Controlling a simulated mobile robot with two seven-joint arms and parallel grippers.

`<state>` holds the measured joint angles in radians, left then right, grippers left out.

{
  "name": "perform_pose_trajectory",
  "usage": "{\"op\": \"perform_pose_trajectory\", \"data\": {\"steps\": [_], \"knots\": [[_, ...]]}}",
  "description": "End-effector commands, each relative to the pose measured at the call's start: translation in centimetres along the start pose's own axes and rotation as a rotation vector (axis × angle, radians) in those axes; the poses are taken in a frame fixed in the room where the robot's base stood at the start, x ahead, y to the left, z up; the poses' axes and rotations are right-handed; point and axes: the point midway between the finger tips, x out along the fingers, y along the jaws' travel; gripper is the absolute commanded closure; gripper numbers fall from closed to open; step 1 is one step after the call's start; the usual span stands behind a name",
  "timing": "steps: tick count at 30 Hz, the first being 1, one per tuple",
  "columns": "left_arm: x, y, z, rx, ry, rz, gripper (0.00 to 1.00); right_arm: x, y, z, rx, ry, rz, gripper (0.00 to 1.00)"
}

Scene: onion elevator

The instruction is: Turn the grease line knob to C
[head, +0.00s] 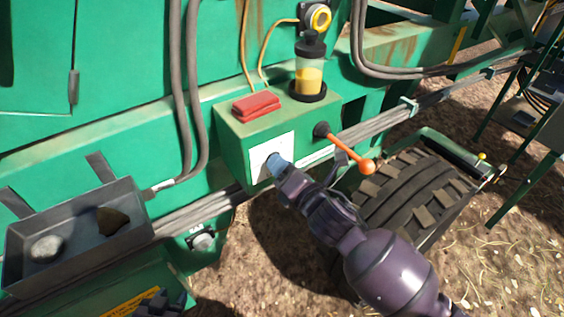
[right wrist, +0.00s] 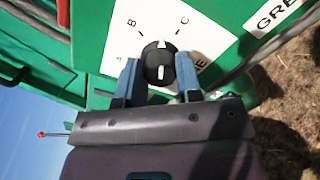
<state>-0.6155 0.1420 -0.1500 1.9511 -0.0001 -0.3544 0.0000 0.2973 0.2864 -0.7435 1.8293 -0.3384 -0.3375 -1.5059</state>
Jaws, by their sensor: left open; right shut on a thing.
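The grease line knob (right wrist: 158,64) is round and black with white marks. It sits on a white plate lettered A, B and C in the right wrist view. Its upper white mark points between B and C. My right gripper (right wrist: 158,70) has its blue fingers on both sides of the knob and is shut on it. In the head view, my right gripper (head: 272,161) reaches the white plate (head: 284,148) on the green box (head: 236,130), and its fingers hide the knob.
An orange-handled lever (head: 345,152) sticks out of the box beside my right arm. A red block (head: 256,104) and a yellow-filled reservoir (head: 309,75) stand on top. A grey tray (head: 130,233) with two lumps is at left. A tyre (head: 418,195) lies to the right.

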Motion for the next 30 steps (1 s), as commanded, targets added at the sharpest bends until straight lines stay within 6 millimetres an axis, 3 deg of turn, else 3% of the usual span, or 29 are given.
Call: {"op": "perform_pose_trajectory", "data": {"steps": [15,30], "knots": [[-0.22,0.02,-0.20,-0.002,0.001,0.000,0.57,0.01,-0.08,0.06,0.350,-0.002,0.000,0.91],[-0.25,0.02,-0.26,-0.002,0.002,0.000,0.57,0.01,-0.10,0.06,0.422,-0.002,0.000,0.91]]}}
